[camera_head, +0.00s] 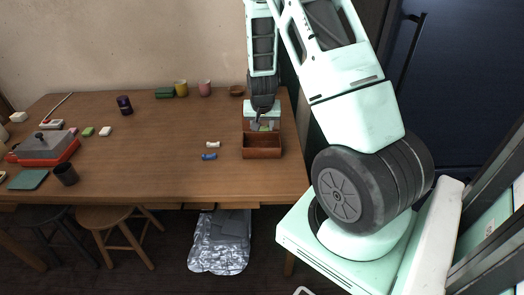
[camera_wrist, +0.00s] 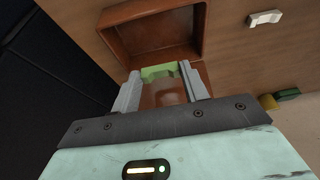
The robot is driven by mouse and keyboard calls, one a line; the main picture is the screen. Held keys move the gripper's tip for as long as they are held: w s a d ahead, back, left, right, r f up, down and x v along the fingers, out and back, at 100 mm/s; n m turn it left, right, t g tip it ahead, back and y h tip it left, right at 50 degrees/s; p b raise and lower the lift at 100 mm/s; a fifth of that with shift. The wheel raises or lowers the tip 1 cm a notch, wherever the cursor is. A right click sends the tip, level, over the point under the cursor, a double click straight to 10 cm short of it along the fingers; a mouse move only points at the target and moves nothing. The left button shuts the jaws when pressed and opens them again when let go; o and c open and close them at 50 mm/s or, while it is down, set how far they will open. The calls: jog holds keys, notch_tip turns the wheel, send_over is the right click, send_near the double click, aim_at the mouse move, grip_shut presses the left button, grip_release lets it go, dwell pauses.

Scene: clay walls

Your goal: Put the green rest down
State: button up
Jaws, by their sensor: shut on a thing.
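My gripper (camera_head: 264,126) is over the back part of a reddish-brown wooden box near the table's right end. In the wrist view, my gripper (camera_wrist: 160,82) is shut on the green rest (camera_wrist: 158,72), a small light-green piece between the fingertips. In the head view, the green rest (camera_head: 264,128) is mostly hidden by the fingers. The box (camera_head: 262,153) has an open, empty front compartment; its rim (camera_wrist: 203,40) shows ahead of the fingers in the wrist view. A reddish-brown surface shows beneath the fingers. I cannot tell whether the rest touches it.
A white piece (camera_head: 213,144) and a blue piece (camera_head: 209,156) lie left of the box. A small brown bowl (camera_head: 237,90), pink cup (camera_head: 204,88), yellow cup (camera_head: 181,88) and dark-green block (camera_head: 164,92) stand behind. The table's middle (camera_head: 160,150) is clear.

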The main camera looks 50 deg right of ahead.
notch_tip(320, 180, down, 8)
jog(key=shift+a, duration=0.1)
jog(key=shift+f, duration=0.1)
dwell(0.3)
jog(key=o, duration=1)
